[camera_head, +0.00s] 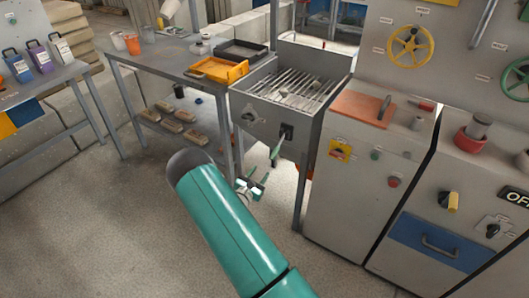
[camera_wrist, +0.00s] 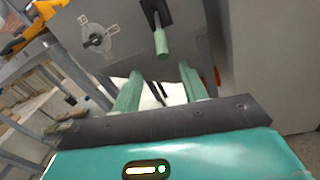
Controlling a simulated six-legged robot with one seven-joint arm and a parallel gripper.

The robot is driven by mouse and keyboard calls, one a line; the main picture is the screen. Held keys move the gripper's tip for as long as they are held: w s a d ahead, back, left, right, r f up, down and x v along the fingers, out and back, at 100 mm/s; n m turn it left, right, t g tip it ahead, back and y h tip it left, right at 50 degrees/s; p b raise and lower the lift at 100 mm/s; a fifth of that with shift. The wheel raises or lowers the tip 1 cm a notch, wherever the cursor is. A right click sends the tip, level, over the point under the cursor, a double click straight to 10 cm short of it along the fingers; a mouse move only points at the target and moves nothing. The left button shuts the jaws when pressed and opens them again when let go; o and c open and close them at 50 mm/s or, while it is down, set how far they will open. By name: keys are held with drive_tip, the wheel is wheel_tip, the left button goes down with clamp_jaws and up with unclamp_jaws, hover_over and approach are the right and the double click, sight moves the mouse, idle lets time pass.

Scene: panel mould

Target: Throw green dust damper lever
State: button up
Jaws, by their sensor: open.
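A green-handled lever (camera_head: 276,152) points downward from a black slotted mount on the front of the grey grated box (camera_head: 262,118). I take it for the dust damper lever; no label on it can be read. In the wrist view the green lever (camera_wrist: 162,44) hangs just beyond my fingertips, roughly centred between them. My gripper (camera_head: 252,183) is below the lever in the head view, apart from it. In the wrist view my gripper (camera_wrist: 160,76) is open, its two pale green fingers spread with nothing between them.
A black rotary knob (camera_wrist: 95,40) sits left of the lever on the same front. A grey table (camera_head: 180,62) with an orange tray (camera_head: 218,70) stands left. A grey cabinet (camera_head: 355,185) stands close on the right. Open floor lies in front.

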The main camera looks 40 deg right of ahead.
sight(272, 157)
drive_tip(key=x, duration=1.3)
drive_tip(key=shift+s+d+f, duration=0.1)
drive_tip(key=shift+d+f, duration=0.05)
drive_tip(key=shift+f, duration=0.05)
drive_tip(key=shift+w+d, duration=0.3)
drive_tip(key=shift+d, duration=0.15)
clamp_jaws()
